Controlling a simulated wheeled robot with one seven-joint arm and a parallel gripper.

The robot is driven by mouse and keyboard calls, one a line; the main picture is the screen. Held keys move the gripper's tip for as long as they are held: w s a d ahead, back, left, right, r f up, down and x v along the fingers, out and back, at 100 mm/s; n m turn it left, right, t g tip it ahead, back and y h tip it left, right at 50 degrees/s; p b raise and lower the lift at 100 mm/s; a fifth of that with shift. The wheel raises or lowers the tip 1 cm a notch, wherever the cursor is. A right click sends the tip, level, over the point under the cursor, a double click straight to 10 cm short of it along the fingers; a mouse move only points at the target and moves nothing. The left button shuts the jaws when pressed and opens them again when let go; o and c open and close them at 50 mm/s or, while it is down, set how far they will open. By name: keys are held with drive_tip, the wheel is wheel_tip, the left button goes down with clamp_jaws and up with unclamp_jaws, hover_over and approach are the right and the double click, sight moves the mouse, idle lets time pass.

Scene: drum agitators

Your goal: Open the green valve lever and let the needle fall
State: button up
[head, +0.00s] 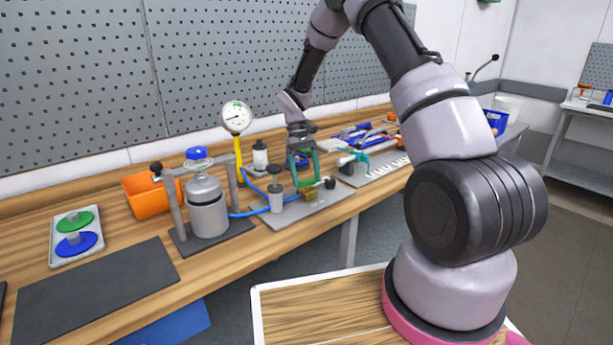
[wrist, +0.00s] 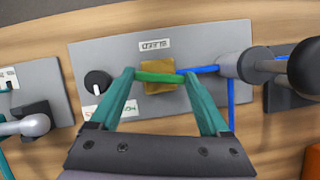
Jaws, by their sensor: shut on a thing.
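The green valve lever (wrist: 158,77) lies across a brass valve body (wrist: 158,86) on a grey plate in the wrist view. My gripper (wrist: 157,74) has one teal finger at each end of the lever and is shut on it. In the head view my gripper (head: 304,168) reaches down over the brass valve (head: 309,193), and its fingers largely hide the lever. The white round gauge (head: 236,117) stands on a yellow stem to the left; its dark needle is too small to read exactly.
A black knob (wrist: 98,82) sits left of the valve on the plate (wrist: 95,55). Blue tubing (head: 243,214) runs to a grey pressure pot (head: 207,208). An orange bin (head: 146,198) stands at left. Tools lie on the bench right of the gripper.

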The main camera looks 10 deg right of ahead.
drive_tip(key=shift+n+h, duration=0.3)
drive_tip(key=shift+n, duration=0.3)
drive_tip(key=o, duration=1.2)
drive_tip(key=v, duration=1.1)
